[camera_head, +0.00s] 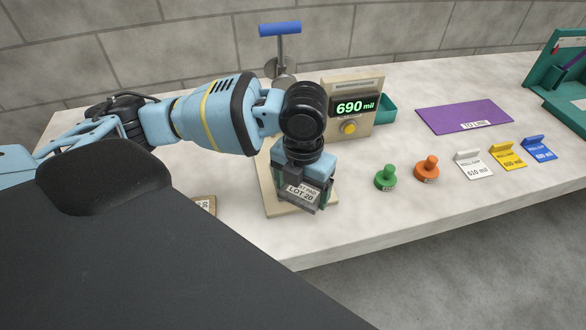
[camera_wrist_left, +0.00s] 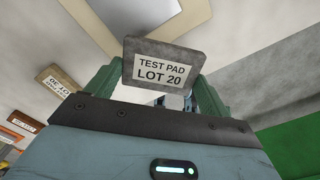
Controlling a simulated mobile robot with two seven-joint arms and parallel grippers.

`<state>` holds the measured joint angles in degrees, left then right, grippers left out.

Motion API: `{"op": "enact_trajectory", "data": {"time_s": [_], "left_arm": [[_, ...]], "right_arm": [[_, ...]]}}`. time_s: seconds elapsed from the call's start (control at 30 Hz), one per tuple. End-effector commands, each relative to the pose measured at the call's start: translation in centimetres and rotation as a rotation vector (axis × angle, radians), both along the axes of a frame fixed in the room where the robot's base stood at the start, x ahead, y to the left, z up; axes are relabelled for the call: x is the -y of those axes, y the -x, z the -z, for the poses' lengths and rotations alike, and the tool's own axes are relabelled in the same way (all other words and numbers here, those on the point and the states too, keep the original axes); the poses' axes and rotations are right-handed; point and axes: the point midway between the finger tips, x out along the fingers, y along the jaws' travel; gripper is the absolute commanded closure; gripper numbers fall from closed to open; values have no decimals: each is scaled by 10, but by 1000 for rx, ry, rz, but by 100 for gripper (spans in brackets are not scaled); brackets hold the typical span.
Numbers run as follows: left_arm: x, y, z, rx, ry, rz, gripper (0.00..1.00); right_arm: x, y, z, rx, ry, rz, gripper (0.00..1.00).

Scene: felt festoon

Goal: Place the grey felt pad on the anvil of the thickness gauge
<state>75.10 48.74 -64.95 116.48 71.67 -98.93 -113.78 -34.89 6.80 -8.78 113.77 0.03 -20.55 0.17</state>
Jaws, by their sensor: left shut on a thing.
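My left gripper (camera_head: 303,190) is shut on the grey felt pad (camera_head: 297,197), whose label ends in LOT 20. In the left wrist view the pad (camera_wrist_left: 185,48) is between the green fingers, and its label reads TEST PAD LOT 20. The thickness gauge (camera_head: 366,85) is a beige box with a 690 mil display and a yellow knob. Gripper and pad are in front of it, over a beige base plate (camera_head: 272,207). I cannot tell whether the pad touches anything beneath. My wrist hides the anvil in the head view. My right gripper is out of view.
A blue-handled lever (camera_head: 280,29) stands behind my wrist. Green (camera_head: 385,178) and orange (camera_head: 426,168) knobbed pieces, labelled white (camera_head: 473,165), yellow (camera_head: 507,156) and blue (camera_head: 538,149) pieces, and a purple mat (camera_head: 465,115) lie right. A tan labelled piece (camera_head: 204,204) lies left of the plate.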

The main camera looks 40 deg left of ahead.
Motion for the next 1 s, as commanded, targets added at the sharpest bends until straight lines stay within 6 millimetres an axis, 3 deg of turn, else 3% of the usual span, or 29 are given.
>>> {"op": "enact_trajectory", "data": {"time_s": [0.2,0.4,0.77,1.0], "left_arm": [[-38,-35,5,1,-1,-6,41],[-58,-54,8,0,0,-2,41],[-67,-62,9,1,0,-2,41],[-68,-63,39,0,-1,0,41]], "right_arm": [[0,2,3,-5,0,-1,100],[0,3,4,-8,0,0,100],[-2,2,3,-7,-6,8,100],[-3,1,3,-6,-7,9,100]]}}
